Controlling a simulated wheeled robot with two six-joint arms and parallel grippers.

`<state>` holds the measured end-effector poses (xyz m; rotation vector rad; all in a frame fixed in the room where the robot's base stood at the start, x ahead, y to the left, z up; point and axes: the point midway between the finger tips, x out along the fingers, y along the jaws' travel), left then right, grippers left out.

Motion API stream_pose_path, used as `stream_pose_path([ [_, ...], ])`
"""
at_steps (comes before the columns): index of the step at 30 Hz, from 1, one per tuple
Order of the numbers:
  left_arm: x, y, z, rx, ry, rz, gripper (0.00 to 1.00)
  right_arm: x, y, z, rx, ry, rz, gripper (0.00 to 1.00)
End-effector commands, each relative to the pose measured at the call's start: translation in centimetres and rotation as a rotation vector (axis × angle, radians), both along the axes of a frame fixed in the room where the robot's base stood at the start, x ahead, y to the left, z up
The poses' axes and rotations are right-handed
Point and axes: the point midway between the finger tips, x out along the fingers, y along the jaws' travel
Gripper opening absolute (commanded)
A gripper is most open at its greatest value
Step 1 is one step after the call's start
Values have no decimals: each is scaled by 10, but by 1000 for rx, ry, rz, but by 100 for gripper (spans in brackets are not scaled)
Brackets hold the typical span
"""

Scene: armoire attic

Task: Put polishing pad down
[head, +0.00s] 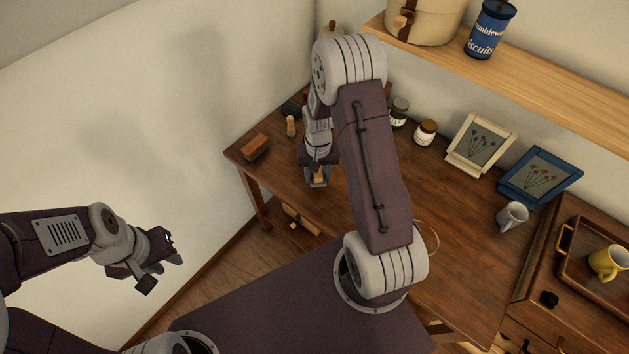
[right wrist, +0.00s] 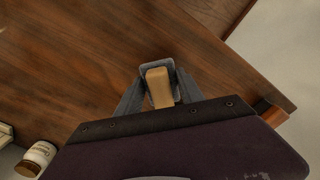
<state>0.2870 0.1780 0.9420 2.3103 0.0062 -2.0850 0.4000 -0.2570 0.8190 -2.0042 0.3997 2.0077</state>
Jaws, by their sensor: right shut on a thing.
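The polishing pad (right wrist: 157,70) has a tan wooden handle and a grey base. My right gripper (head: 317,178) is shut on it, and the handle sits between the fingers (right wrist: 158,95) in the right wrist view. The handle also shows small in the head view. The pad is over the left part of the brown wooden table (head: 455,245); I cannot tell whether its base touches the top. My left gripper (head: 162,270) is empty, with its fingers apart, left of the table.
A reddish-brown block (head: 255,147) lies near the table's left corner, beside a small tan-handled item (head: 290,126). Jars (head: 425,132) and picture frames (head: 481,144) stand along the back. A grey mug (head: 512,217) stands to the right. A shelf (head: 510,70) overhangs the back.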

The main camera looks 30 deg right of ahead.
Motion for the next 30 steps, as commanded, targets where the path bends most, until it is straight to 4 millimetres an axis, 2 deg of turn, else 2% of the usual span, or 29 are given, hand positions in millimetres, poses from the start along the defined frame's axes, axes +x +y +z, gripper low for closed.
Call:
stream_pose_path([
  [3,0,0,0,0,0,0,29,9,6,-6,0,0,1,7],
  [7,0,0,0,0,0,0,29,9,6,-10,0,1,-1,7],
  [12,0,0,-1,0,0,0,29,8,6,-40,1,4,-1,7],
  [14,0,0,-1,0,0,0,29,9,6,-45,1,2,-1,7],
  [30,0,0,-7,0,0,0,29,9,6,-57,0,0,-1,7],
])
